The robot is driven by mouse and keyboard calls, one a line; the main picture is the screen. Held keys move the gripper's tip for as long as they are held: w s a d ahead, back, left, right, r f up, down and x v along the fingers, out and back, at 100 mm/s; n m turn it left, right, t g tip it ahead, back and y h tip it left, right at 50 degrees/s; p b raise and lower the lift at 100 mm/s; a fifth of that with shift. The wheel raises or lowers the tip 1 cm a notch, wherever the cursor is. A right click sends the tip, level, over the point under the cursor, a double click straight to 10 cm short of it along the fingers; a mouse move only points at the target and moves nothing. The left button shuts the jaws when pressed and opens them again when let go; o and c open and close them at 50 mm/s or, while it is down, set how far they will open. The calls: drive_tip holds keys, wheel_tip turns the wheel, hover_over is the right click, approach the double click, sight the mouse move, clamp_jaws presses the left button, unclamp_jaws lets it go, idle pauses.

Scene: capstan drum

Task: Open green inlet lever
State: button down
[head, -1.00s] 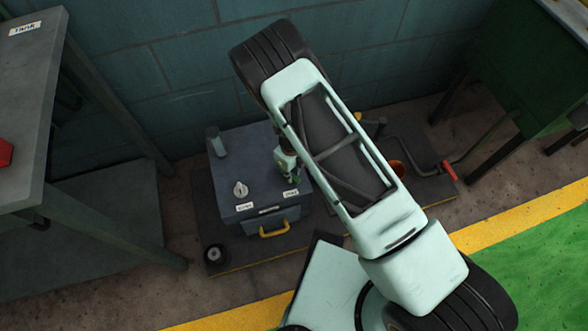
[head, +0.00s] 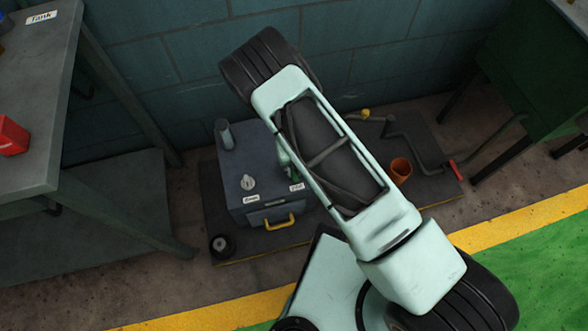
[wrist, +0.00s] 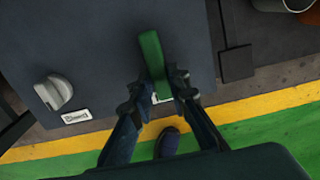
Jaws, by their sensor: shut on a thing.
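The green inlet lever (wrist: 151,55) shows in the wrist view on top of the dark box (wrist: 95,25). My gripper (wrist: 158,85) has its fingers on both sides of the lever's near end and is shut on it. A white label beneath the lever is partly covered by the fingers. In the head view the box (head: 240,160) stands on a dark base plate, and my arm hides most of the lever and my gripper. A small strip of green shows beside the arm.
A grey-white knob (wrist: 54,92) sits left of the lever on the same box. The box has a yellow drawer handle (head: 278,222). A crank with a red grip (head: 455,170) and an orange cup (head: 400,168) stand to the right. A grey table (head: 40,110) stands at left.

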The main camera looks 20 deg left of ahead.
sight(294, 173)
idle(0.3)
drive_tip(key=c, duration=1.8)
unclamp_jaws()
drive_tip(key=shift+c, duration=0.2)
drive_tip(key=shift+r, duration=0.15)
wheel_tip(294, 173, up, 12)
